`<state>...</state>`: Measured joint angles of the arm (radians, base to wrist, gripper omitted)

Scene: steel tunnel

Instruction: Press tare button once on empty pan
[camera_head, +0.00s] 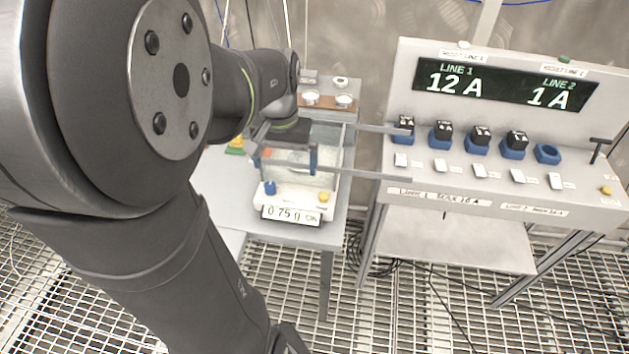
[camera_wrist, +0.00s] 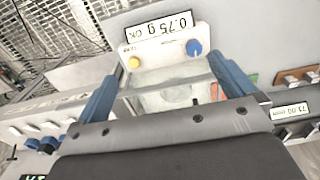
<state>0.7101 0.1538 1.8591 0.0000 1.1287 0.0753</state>
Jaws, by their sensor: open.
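The scale (camera_head: 297,201) stands on a grey table, and its front display (camera_head: 291,214) reads 0.75 g with "OK". A blue button (camera_head: 270,188) is at its front left and a yellow button (camera_head: 323,197) at its front right. In the wrist view the yellow button (camera_wrist: 134,63) and blue button (camera_wrist: 194,48) show beyond the fingers. The small labels are too blurred to tell which is tare. My gripper (camera_head: 285,160) is open above the clear-walled weighing area, with its blue fingertips apart and holding nothing visible. The pan is partly hidden, and I cannot tell whether it is empty.
A panel (camera_head: 500,95) reading 12 A and 1 A stands to the right, with several black plugs in blue sockets and white switches. Small round dishes (camera_head: 343,101) sit on a brown block behind the scale. Another small display (camera_wrist: 290,112) shows at the wrist view's right.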

